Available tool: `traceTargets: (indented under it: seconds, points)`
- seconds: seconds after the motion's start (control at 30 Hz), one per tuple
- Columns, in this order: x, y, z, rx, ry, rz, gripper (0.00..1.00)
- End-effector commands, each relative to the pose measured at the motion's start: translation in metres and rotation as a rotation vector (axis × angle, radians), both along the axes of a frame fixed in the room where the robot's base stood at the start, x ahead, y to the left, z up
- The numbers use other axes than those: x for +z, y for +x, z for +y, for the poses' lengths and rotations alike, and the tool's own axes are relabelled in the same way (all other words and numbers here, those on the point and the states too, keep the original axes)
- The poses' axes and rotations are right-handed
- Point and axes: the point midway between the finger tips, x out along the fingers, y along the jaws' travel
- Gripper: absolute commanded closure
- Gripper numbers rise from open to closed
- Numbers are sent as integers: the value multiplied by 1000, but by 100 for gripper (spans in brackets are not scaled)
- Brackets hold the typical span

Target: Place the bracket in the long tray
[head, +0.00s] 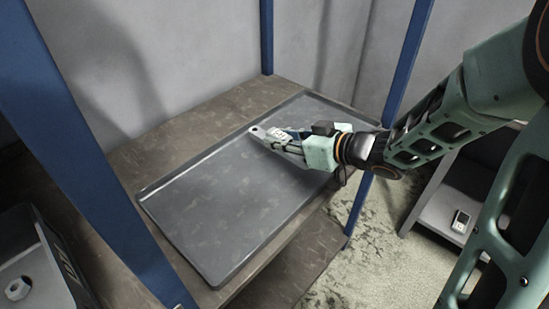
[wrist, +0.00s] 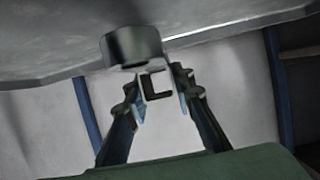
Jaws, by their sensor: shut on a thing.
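The long tray (head: 205,205) is a shallow dark grey metal tray with a low rim, lying on a brown shelf. My gripper (head: 282,142) is over the tray, right of its middle, reaching in from the right. It is shut on the bracket (head: 258,131), a light grey metal piece with a hole at its end. In the wrist view the bracket (wrist: 132,46) sticks out beyond the fingertips (wrist: 160,100). Whether the bracket touches the tray floor cannot be told. A grey surface fills the top of the wrist view.
Blue posts (head: 408,65) frame the shelf (head: 170,140), one close in front at left (head: 85,150). A dark bin (head: 35,265) with a pale nut-like part stands at lower left. A grey shelf unit (head: 440,205) holding a small device is at right. The tray's left part is clear.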

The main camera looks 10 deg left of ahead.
Motion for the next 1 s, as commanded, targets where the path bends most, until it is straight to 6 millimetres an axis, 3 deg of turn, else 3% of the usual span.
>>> traceTargets:
  seconds: [0.27, 0.47, 0.87, 0.9, 1.0]
  points:
    - [-18, 7, 13, 1, 2, -2, 100]
    - [-48, 7, 15, -1, 3, 1, 100]
    - [-51, 7, 14, 0, 3, -2, 100]
    - [-52, 7, 14, 0, 1, -1, 75]
    - [-51, 7, 14, -1, 1, -1, 64]
